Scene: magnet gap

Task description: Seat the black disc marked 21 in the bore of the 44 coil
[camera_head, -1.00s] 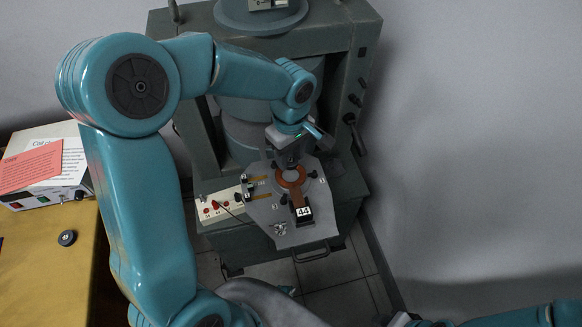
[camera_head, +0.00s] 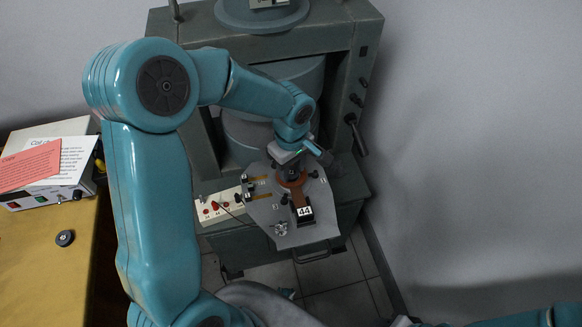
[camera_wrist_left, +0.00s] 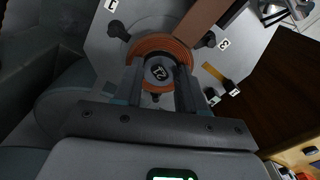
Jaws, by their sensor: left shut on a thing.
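The 44 coil is a copper-coloured ring (camera_head: 296,182) on a grey plate, with a white 44 label (camera_head: 305,211) on its near side. It also shows in the left wrist view (camera_wrist_left: 158,41). My left gripper (camera_head: 291,172) points down over the ring. In the left wrist view my left gripper (camera_wrist_left: 160,84) is shut on the black disc marked 21 (camera_wrist_left: 160,72), whose number faces the camera. The disc lines up with the ring's opening there. I cannot tell whether it is above the bore or inside it. My right gripper is out of view.
The grey plate (camera_head: 265,212) carries several black knobs around the coil. A grey machine frame (camera_head: 355,50) rises behind it. A small dark disc (camera_head: 65,238) lies on the yellow table at left, near a box with papers (camera_head: 60,162).

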